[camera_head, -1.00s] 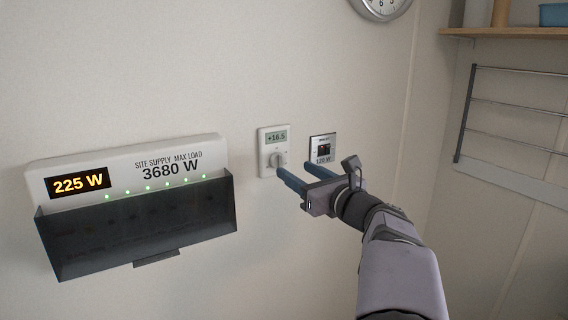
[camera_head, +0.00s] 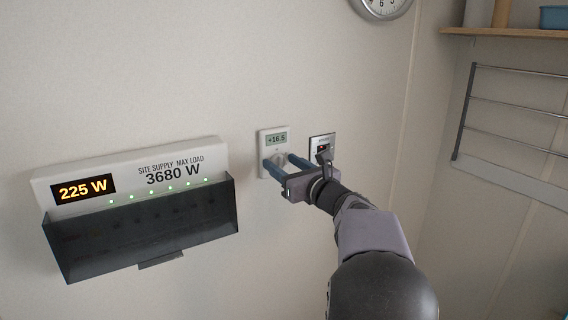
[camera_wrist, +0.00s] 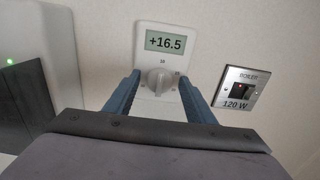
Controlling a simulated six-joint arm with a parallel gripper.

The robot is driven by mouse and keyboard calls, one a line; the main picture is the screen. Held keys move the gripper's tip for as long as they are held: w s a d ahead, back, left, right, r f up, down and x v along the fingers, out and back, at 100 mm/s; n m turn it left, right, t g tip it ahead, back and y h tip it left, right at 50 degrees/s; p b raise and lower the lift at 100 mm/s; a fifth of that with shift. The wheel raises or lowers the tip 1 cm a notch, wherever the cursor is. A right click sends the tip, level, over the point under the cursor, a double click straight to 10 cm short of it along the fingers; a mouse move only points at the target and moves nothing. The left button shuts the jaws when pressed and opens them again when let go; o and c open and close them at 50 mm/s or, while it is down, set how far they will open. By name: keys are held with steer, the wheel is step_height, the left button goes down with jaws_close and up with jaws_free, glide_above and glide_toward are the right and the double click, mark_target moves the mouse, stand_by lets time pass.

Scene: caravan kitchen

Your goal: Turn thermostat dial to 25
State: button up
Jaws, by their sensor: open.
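The white thermostat (camera_head: 274,141) is on the wall in the head view, and its display reads +16.5. In the wrist view the thermostat (camera_wrist: 163,62) is ahead, with its grey-white dial (camera_wrist: 159,79) below the display. My gripper (camera_head: 277,163) is open at the thermostat's lower part, one blue finger on each side of the dial. In the wrist view the gripper (camera_wrist: 160,88) has the dial between its fingertips, with gaps showing on both sides. The lower part of the thermostat is partly hidden by the fingers in the head view.
A boiler switch panel (camera_wrist: 237,89) marked 120 W is close on the right. A supply box (camera_head: 130,172) reading 225 W, with a dark tray (camera_head: 140,232), is on the left. A clock (camera_head: 381,6) and a wire rack (camera_head: 515,105) are farther right.

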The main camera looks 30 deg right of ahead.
steer(key=c, duration=1)
